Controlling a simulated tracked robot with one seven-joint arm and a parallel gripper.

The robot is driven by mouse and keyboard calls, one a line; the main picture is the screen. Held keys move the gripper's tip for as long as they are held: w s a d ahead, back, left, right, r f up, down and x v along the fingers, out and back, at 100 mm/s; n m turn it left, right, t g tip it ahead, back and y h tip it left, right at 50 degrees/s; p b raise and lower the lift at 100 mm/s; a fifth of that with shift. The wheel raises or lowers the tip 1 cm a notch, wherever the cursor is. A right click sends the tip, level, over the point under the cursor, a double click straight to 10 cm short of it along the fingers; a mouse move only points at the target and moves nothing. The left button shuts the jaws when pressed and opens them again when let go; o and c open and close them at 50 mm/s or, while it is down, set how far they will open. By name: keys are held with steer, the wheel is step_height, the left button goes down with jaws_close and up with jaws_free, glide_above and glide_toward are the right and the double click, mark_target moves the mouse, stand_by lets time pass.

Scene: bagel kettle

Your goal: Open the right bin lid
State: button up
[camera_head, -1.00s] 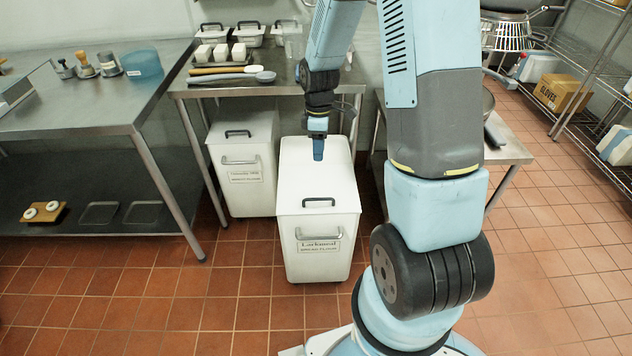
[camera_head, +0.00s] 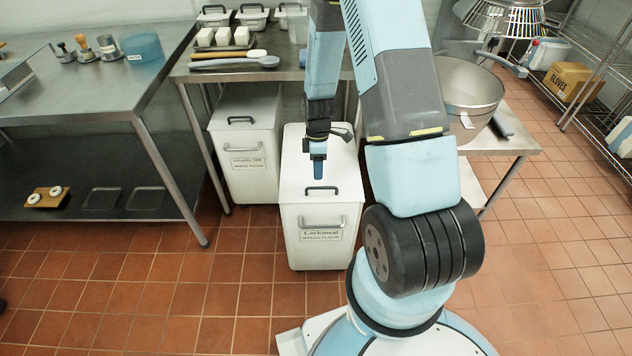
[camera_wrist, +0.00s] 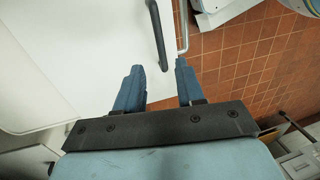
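The right bin (camera_head: 318,228) is white, with a label on its front and a bar handle below its top edge. Its lid (camera_head: 296,160) lies flat and closed, with a dark handle (camera_head: 321,190) near the front edge. My gripper (camera_head: 318,172) hangs above the lid, just behind the dark handle. In the wrist view my gripper (camera_wrist: 160,72) has its two blue fingers apart with nothing between them. The lid handle (camera_wrist: 156,38) lies ahead of the fingertips, apart from them, over the white lid (camera_wrist: 90,50).
A second white bin (camera_head: 244,160) stands to the left, closed. A steel table (camera_head: 290,72) with tools and containers is behind the bins. A steel bowl (camera_head: 468,88) sits on the right-hand table. Tiled floor (camera_head: 230,300) is clear in front.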

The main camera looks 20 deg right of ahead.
glide_above(317, 193)
steer(key=shift+d+f, duration=0.15)
steer(key=shift+f, duration=2.55)
jaws_close()
